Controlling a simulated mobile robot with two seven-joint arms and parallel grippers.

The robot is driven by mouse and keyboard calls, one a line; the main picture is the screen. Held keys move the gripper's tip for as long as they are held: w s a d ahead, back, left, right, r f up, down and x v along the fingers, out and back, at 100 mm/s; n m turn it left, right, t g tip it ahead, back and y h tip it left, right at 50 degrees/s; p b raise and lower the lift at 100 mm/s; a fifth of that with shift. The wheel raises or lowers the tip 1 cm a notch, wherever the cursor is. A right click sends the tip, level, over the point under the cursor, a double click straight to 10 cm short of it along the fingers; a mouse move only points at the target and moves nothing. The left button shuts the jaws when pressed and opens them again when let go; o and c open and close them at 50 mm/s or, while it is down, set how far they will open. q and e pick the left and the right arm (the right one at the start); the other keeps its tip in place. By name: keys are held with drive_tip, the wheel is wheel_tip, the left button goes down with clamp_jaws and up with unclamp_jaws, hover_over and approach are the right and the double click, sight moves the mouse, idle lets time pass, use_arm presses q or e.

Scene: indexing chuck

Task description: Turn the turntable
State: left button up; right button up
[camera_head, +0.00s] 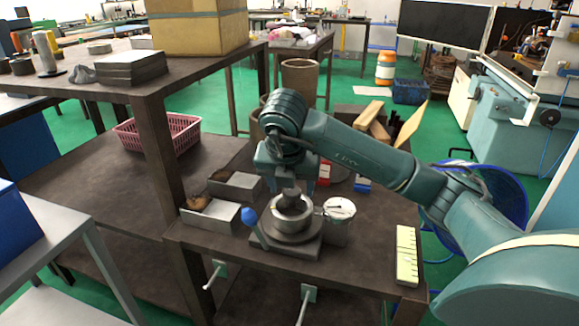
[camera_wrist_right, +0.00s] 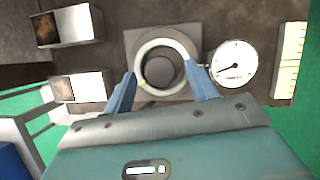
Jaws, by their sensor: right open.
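The turntable (camera_head: 290,214) is a round grey metal chuck on a square dark base, standing on the brown table. In the right wrist view the ring of the turntable (camera_wrist_right: 167,42) lies between and beyond the two blue fingers of the open, empty right gripper (camera_wrist_right: 162,88). I cannot tell whether the fingers touch the ring. My left gripper is not in view.
A dial gauge (camera_head: 339,209) stands right beside the chuck. Two open metal boxes (camera_head: 211,219) sit at its left. A pale yellow scale block (camera_head: 407,256) lies near the table's right edge. Wood pieces and cylinders stand behind. The table front between chuck and scale is clear.

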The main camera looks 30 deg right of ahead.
use_arm(q)
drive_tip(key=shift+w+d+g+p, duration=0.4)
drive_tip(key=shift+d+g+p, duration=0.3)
drive_tip(key=shift+p, duration=1.55)
use_arm(e)
drive_tip(key=v, duration=1.2)
drive_tip(key=shift+s, duration=0.1)
